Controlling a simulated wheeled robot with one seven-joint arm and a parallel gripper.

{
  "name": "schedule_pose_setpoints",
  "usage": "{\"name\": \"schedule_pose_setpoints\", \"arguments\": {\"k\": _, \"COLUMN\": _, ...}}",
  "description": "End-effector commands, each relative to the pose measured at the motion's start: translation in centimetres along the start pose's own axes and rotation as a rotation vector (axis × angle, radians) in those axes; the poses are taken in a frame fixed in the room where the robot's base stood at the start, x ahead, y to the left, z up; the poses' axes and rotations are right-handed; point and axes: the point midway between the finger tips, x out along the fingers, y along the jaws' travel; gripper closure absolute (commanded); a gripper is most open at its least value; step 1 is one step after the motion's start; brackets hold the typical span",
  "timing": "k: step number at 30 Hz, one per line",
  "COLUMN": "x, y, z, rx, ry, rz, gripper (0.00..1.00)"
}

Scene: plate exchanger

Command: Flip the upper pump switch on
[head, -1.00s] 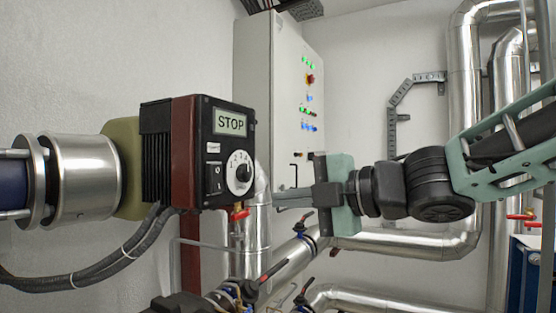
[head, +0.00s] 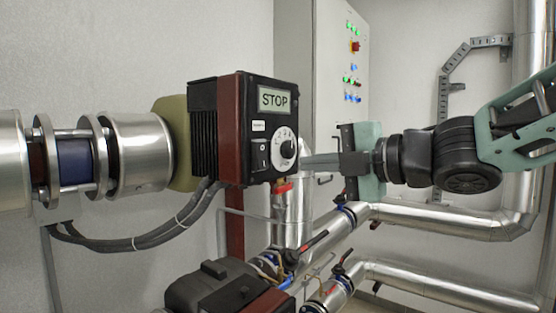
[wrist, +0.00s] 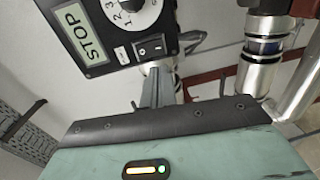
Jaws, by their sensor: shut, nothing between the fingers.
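The upper pump (head: 205,130) has a black and dark red control box with a display reading STOP (head: 275,99) and a numbered dial (head: 285,147). Its black rocker switch (head: 262,155) is left of the dial. The switch also shows in the wrist view (wrist: 152,47), below the dial in the box's corner. My gripper (head: 303,160) is shut and empty, to the right of the box front, its fingers pointing left towards it. In the wrist view the fingers (wrist: 155,85) point up towards the switch and end just short of it; I cannot tell whether they touch the box.
A second pump (head: 225,285) sits below. A red-handled valve (head: 283,188) is under the box. Silver pipes (head: 430,220) run behind and below my arm. A grey control cabinet (head: 325,70) with lit buttons stands behind.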

Motion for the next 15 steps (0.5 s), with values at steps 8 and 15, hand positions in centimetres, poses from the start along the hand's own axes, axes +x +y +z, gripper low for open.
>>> {"name": "schedule_pose_setpoints", "arguments": {"k": 8, "x": 5.5, "y": 0.3, "z": 0.0, "rx": 0.002, "ry": 0.001, "rz": -0.003, "gripper": 1.00}}
{"name": "schedule_pose_setpoints", "arguments": {"k": 15, "x": 7.7, "y": 0.2, "z": 0.0, "rx": 0.000, "ry": -0.001, "rz": -0.001, "gripper": 1.00}}
